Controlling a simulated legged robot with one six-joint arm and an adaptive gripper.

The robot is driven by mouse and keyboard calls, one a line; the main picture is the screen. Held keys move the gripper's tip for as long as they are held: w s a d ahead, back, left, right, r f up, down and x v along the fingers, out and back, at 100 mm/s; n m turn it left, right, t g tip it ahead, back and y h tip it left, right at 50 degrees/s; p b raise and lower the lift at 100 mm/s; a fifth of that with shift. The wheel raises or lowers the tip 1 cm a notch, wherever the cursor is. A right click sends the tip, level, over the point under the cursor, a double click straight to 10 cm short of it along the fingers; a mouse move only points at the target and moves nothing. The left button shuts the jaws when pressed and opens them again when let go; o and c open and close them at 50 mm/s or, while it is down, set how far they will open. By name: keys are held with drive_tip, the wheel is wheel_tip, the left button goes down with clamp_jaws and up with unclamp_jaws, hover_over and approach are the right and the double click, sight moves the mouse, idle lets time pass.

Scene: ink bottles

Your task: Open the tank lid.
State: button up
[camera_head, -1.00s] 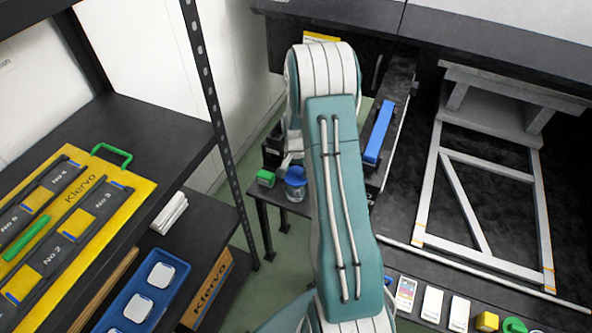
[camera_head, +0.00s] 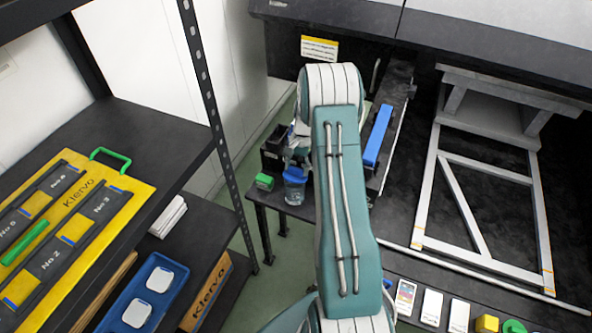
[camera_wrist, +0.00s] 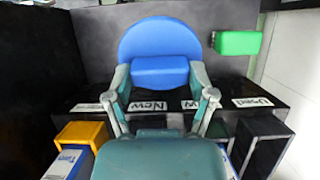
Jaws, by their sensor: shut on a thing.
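The tank (camera_head: 294,193) is a small clear bluish container with a blue lid (camera_head: 294,174), standing on a low dark table left of my arm. In the wrist view the lid (camera_wrist: 158,37) is a round blue disc with a blue block-shaped grip (camera_wrist: 160,71) on it. My gripper (camera_wrist: 160,76) has one finger on each side of this grip and is shut on it. In the head view my gripper (camera_head: 299,158) is small and partly hidden by my arm. I cannot tell whether the lid is lifted off the tank.
A green block (camera_head: 264,182) stands just left of the tank. Black boxes (camera_wrist: 262,145) and a yellow holder (camera_wrist: 83,134) are near my gripper. Labels reading New (camera_wrist: 146,106) and Used (camera_wrist: 252,102) lie on the table. A blue bar (camera_head: 378,134) lies right of my arm.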

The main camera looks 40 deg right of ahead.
idle(0.3)
drive_tip(key=o, duration=1.3)
drive_tip(key=shift+w, duration=0.1)
drive_tip(key=shift+c, duration=0.2)
drive_tip(key=shift+d+r, duration=0.1)
drive_tip(key=v, duration=1.1)
drive_tip(key=shift+w+d+r, duration=0.2)
drive_tip(key=shift+d+r, duration=0.05)
drive_tip(key=shift+r, duration=0.05)
